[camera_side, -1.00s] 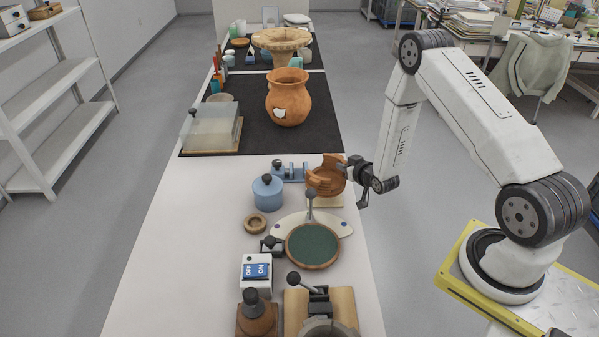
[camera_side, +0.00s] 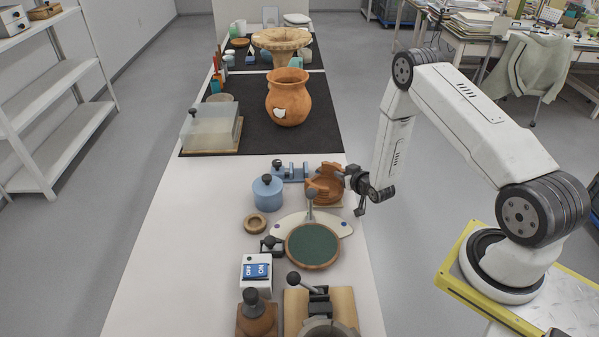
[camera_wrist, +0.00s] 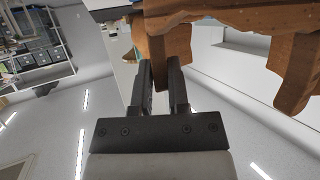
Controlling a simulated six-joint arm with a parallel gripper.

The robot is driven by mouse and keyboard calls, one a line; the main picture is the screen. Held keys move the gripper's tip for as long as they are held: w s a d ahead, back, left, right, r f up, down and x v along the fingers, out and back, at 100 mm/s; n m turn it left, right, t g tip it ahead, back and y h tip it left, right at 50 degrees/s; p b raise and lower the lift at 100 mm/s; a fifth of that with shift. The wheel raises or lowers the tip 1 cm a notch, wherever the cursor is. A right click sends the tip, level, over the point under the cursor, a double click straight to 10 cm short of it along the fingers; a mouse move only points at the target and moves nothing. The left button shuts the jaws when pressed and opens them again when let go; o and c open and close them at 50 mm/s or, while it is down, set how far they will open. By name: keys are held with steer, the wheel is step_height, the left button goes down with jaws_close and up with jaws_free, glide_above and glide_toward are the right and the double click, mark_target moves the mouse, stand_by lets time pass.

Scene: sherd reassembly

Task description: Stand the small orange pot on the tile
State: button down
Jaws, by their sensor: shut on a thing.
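The small orange pot (camera_side: 326,184) has a broken, jagged rim and is at the right edge of the white table. My gripper (camera_side: 350,172) comes in from the right and is shut on its wall. In the wrist view the pot (camera_wrist: 235,18) fills the top, with a piece of its wall between my two dark fingers (camera_wrist: 162,65). I cannot tell whether the pot's base touches the tile.
A blue lidded jar (camera_side: 267,192) and a blue clamp (camera_side: 291,172) stand to the left. A large orange jar (camera_side: 289,98) stands on the black mat behind.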

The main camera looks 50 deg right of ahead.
steer(key=shift+f, duration=0.1)
steer(key=c, duration=0.6)
jaws_free()
steer(key=shift+v, duration=6.1)
steer(key=shift+w+r, duration=0.2)
steer(key=shift+r, duration=0.05)
steer(key=w+a+r+n+g+y, duration=0.25)
steer(key=a+r+g, duration=0.25)
steer(key=a+r, duration=0.3)
steer(key=s+a+r+g, duration=0.1)
steer(key=s+a+r, duration=0.2)
steer(key=s+a+r+n+g+y, duration=0.1)
steer(key=s+a+r+g, duration=0.1)
steer(key=s+a+r, duration=0.1)
steer(key=s+a+r+g, duration=0.2)
steer(key=s+a+r, duration=0.1)
steer(key=shift+s+a+y, duration=0.15)
steer(key=shift+s+y, duration=0.2)
steer(key=shift+s, duration=0.05)
